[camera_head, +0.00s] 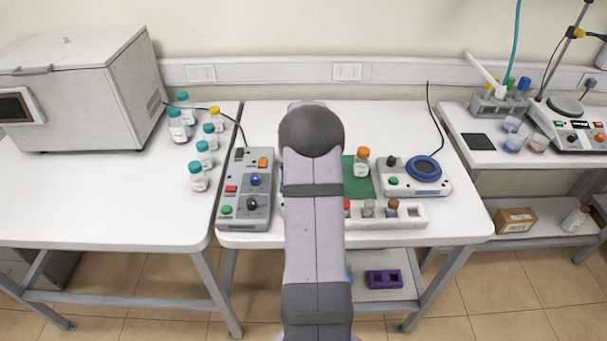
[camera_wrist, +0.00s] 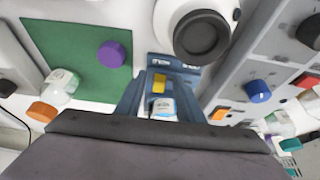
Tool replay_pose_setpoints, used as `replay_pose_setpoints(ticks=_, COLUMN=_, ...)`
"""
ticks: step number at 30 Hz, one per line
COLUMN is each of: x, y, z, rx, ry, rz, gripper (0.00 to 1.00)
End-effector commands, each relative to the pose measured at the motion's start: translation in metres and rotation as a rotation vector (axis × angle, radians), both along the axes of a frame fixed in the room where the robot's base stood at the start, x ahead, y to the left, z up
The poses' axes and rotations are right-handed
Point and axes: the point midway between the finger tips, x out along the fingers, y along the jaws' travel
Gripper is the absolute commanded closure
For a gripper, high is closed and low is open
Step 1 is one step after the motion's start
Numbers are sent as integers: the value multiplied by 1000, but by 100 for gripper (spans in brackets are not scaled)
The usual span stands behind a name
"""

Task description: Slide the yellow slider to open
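The yellow slider (camera_wrist: 159,83) shows in the wrist view, on a blue-grey device (camera_wrist: 158,62) with two small white labels along its top edge. A small white labelled container (camera_wrist: 163,107) shows just below the slider, inside the device's outline. The dark body of my gripper fills the bottom of the wrist view, just below the device. In the head view my arm hides the slider, the device and the gripper.
A white round part with a dark disc (camera_wrist: 201,38) stands close beside the device. A grey control panel (camera_head: 247,190) is left of my arm. A green mat (camera_head: 357,182) with an orange-capped bottle (camera_head: 361,162) and a white rack (camera_head: 412,215) are right. Several teal-capped bottles stand further left.

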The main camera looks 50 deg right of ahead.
Motion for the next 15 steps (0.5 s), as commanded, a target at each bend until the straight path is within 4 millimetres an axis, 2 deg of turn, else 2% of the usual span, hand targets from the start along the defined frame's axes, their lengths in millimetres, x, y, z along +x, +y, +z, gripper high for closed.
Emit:
replay_pose_setpoints(ticks=7, x=0, y=0, z=-1, rx=0, ry=0, rz=0, gripper=66)
replay_pose_setpoints(ticks=8, x=0, y=0, z=-1, rx=0, ry=0, rz=0, gripper=70)
replay_pose_setpoints(ticks=9, x=0, y=0, z=-1, rx=0, ry=0, rz=0, gripper=80)
replay_pose_setpoints(ticks=12, x=0, y=0, z=-1, rx=0, ry=0, rz=0, gripper=100)
replay_pose_setpoints(ticks=15, x=0, y=0, z=-1, rx=1, ry=1, rz=0, gripper=100)
